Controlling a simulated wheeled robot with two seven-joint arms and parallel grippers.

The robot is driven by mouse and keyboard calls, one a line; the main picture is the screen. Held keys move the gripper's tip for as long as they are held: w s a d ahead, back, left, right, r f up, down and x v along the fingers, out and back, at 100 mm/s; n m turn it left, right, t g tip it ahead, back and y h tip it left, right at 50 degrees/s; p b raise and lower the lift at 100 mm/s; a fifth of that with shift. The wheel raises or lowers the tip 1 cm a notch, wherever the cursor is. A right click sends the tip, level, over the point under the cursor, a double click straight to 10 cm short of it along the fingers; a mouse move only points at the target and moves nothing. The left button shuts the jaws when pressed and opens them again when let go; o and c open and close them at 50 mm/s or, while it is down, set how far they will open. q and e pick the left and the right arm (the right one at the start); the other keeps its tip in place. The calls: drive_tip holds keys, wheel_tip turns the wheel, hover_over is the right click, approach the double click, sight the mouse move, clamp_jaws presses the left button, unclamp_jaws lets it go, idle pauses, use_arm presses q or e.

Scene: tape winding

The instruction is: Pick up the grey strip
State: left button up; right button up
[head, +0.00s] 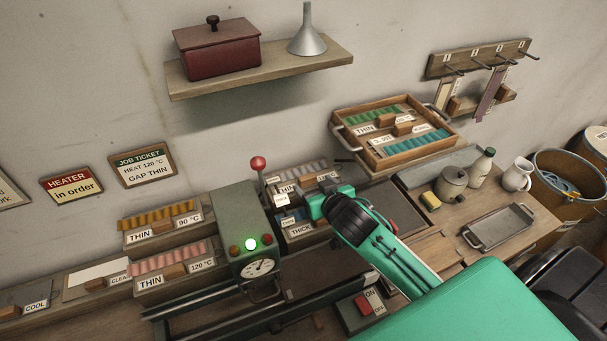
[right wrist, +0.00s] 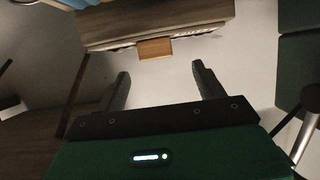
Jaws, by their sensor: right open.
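A tray of grey corrugated strip (head: 303,170), with a label reading THIN, sits at the back of the bench, right of the grey-green machine. My right gripper (head: 287,201) is at the trays there, its fingers partly hard to make out in the head view. In the right wrist view my right gripper (right wrist: 162,78) is open and empty. A wooden tab (right wrist: 155,48) on a tray front (right wrist: 205,22) lies just beyond its fingertips, apart from them. I cannot tell from this view which tray it is. My left gripper is not in view.
The machine (head: 236,225) with a red-knobbed lever and gauge stands just left of my right gripper. A blue strip tray (head: 292,215) labelled THICK is close by. Orange (head: 158,215) and pink strip trays (head: 172,258) lie left. A wooden box (head: 440,153) of green strips stands behind right.

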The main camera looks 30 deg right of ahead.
sight(309, 179)
drive_tip(key=shift+w+f, duration=0.1)
drive_tip(key=shift+w, duration=0.15)
drive_tip(key=shift+w+d+p, duration=0.1)
drive_tip(key=shift+w+p, duration=0.15)
drive_tip(key=shift+p, duration=0.15)
drive_tip(key=p+x, duration=0.1)
drive_tip(key=x, duration=0.2)
drive_tip(key=shift+d+f+p, duration=0.2)
drive_tip(key=shift+p, duration=0.1)
drive_tip(key=shift+w+f, duration=0.3)
drive_tip(key=shift+w, duration=0.3)
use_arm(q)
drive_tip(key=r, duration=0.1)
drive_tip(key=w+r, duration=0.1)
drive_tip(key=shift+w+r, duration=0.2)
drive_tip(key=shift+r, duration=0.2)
use_arm(e)
drive_tip(key=c, duration=1.1)
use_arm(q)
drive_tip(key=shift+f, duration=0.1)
